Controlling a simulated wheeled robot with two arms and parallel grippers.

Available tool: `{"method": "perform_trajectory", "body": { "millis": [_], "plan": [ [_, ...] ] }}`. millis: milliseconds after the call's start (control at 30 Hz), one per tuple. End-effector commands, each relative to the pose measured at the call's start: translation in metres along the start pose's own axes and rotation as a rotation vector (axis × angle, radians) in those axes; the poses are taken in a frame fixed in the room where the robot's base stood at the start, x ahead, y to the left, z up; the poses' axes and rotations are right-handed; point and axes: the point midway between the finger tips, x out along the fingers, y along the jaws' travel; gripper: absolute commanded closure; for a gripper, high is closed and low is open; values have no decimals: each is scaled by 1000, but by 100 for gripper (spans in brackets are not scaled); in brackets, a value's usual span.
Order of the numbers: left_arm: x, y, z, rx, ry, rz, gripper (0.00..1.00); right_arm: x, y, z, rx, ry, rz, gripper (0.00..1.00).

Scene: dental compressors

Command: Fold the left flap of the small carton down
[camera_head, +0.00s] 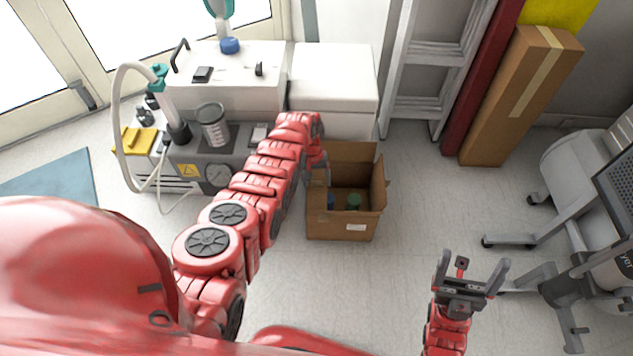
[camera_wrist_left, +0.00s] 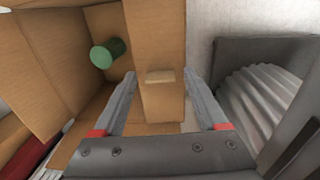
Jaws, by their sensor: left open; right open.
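The small brown carton (camera_head: 342,227) stands open on the floor with a green-topped bottle (camera_head: 353,201) and a blue-topped one (camera_head: 330,200) inside. Its right flap (camera_head: 379,184) and back flap stand up. The left flap is mostly hidden by my left arm in the head view. My left gripper (camera_head: 322,170) is at the carton's left side. In the left wrist view its open fingers (camera_wrist_left: 167,95) straddle a cardboard panel (camera_wrist_left: 155,35), apparently the left flap, with gaps seen on both sides. The green bottle (camera_wrist_left: 107,52) shows there too. My right gripper (camera_head: 470,272) is open and empty over the floor.
The compressor unit (camera_head: 217,178) stands left of the carton; its ribbed part shows close by in the left wrist view (camera_wrist_left: 262,100). A white cabinet (camera_head: 333,78) is behind. A tall carton (camera_head: 520,100) leans at the back right. A wheeled stand (camera_head: 575,270) is at right. Floor before the carton is clear.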

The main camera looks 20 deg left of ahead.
Motion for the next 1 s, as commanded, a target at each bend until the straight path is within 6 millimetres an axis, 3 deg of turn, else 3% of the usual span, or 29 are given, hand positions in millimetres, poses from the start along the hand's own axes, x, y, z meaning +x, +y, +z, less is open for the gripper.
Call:
{"method": "perform_trajectory", "body": {
  "millis": [167,600,1000],
  "plan": [
    [0,0,0,0,0,0,25,0,0,0,0,-1,0,15],
    [0,0,0,0,-1,0,100,0,0,0,0,-2,0,15],
    [6,4,1,4,-3,-109,100,-10,-7,3,9,-2,-27,15]
  ]
}}
